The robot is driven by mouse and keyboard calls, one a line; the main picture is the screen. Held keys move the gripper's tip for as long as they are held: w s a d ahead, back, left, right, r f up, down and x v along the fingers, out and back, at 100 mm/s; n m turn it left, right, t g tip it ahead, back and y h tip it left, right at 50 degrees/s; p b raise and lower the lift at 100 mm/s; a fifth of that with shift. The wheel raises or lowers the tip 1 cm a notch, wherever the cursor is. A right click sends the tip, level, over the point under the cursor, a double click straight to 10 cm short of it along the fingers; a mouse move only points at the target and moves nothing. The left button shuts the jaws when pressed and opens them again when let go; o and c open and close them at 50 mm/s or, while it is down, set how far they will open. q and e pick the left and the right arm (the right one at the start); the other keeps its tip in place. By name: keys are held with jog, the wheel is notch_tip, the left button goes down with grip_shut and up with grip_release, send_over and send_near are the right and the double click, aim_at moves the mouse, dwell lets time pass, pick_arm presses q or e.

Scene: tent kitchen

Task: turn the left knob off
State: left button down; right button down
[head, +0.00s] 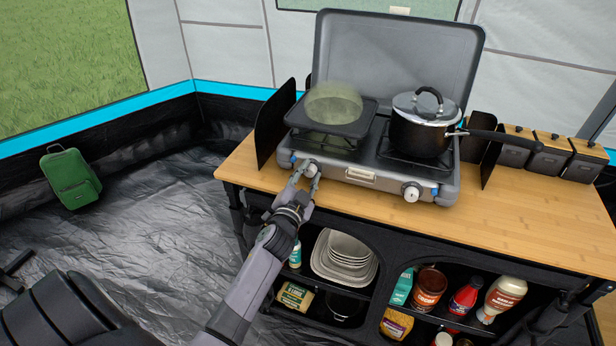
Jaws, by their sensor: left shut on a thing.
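The camping stove (360,178) stands on the wooden table with its grey lid raised. Its left knob (312,165) is on the front panel at the left. My left gripper (307,174) is at this knob and shut on it; the fingers hide part of it. The right knob (411,192) is white, at the right of the front panel, with nothing touching it. A dark square pan (325,128) sits over the left burner with a pale greenish haze (333,103) above it. My right gripper is not in view.
A black pot (420,135) with a lid and long handle stands on the right burner. Dark windscreen panels (273,125) flank the stove. Dark canisters (550,155) stand at the table's right. Shelves below hold bowls (345,258) and bottles.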

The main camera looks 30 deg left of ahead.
pick_arm(q)
jog(key=shift+m, duration=2.1)
jog(key=c, duration=1.5)
grip_release()
jog(key=v, duration=1.2)
jog(key=shift+f, duration=0.1)
